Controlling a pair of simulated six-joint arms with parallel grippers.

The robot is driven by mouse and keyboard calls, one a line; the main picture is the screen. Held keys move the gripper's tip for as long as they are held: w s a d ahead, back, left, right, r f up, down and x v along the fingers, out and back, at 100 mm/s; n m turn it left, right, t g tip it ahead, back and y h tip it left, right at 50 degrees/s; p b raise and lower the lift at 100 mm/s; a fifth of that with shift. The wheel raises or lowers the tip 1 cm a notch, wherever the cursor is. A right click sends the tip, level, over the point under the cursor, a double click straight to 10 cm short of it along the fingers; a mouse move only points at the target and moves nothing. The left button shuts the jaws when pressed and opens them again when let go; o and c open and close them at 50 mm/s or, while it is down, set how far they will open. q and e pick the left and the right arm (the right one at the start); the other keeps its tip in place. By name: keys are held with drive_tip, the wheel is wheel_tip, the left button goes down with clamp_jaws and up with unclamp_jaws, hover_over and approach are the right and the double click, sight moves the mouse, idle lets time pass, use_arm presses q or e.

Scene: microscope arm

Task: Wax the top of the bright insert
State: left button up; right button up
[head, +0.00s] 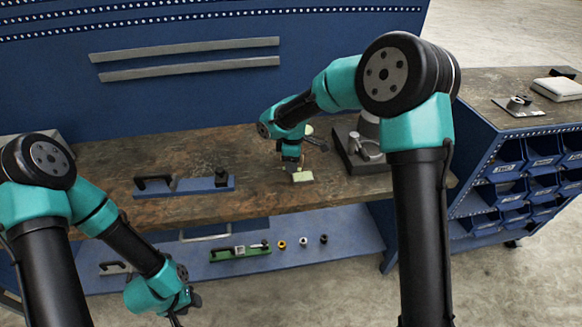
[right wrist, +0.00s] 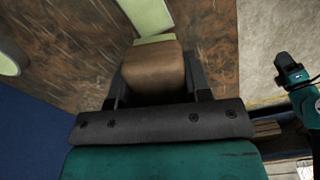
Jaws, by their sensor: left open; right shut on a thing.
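My right gripper (head: 293,166) is low over the middle of the workbench. In the right wrist view it is shut on a brown block (right wrist: 152,72), held between its two dark fingers. Just past the block is a pale green piece (right wrist: 148,14); a small pale green pad (head: 302,177) also shows under the gripper in the head view. I cannot tell whether block and pad touch. A second pale green round thing (right wrist: 8,55) lies at the left of the wrist view. I cannot tell which piece is the bright insert. My left gripper (head: 178,308) is open and empty, low in front of the bench.
A dark stand with grey metal parts (head: 352,154) is right of my right gripper. A blue board with black fittings (head: 200,186) lies at the left of the worktop (head: 130,215). A green tray (head: 238,254) and small rings are on the lower shelf. Blue bins (head: 508,150) stand at right.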

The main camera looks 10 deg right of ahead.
drive_tip(key=shift+r, duration=1.6)
drive_tip(key=shift+d, duration=0.1)
